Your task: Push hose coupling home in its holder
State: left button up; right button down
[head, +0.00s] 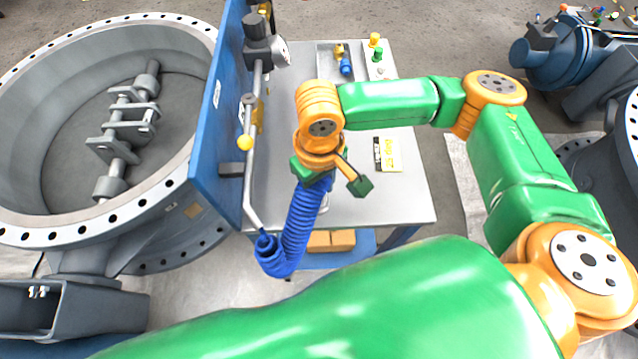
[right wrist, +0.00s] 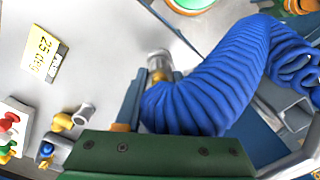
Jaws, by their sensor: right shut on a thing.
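My right gripper (head: 314,178) is over the grey bench, beside the blue panel. It is shut on the end of the blue ribbed hose (head: 303,222). In the right wrist view, the hose (right wrist: 215,90) bends away to the right from the gripper (right wrist: 160,82). A metallic hose coupling (right wrist: 158,62) sticks out past the fingertips. The hose's other end is at the foot of a grey pipe (head: 252,205) on the panel. The gripper and hose hide the coupling in the head view. I cannot make out the holder or whether the coupling touches it. My left gripper is not in view.
The blue panel (head: 212,125) stands along the bench's left side, with a yellow-knobbed lever (head: 245,143) near the hose. The bench (head: 400,205) holds a yellow label (head: 388,154) and, at the back, a tray (head: 326,62) of small fittings. A large valve ring (head: 190,160) stands left.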

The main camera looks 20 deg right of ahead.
jog(key=shift+f, duration=0.1)
grip_release()
dwell(0.4)
notch_tip(320, 180, up, 8)
jog(key=p, duration=0.9)
jog(key=shift+f+p, duration=0.15)
jog(key=shift+p, duration=0.25)
jog(key=shift+f, duration=0.1)
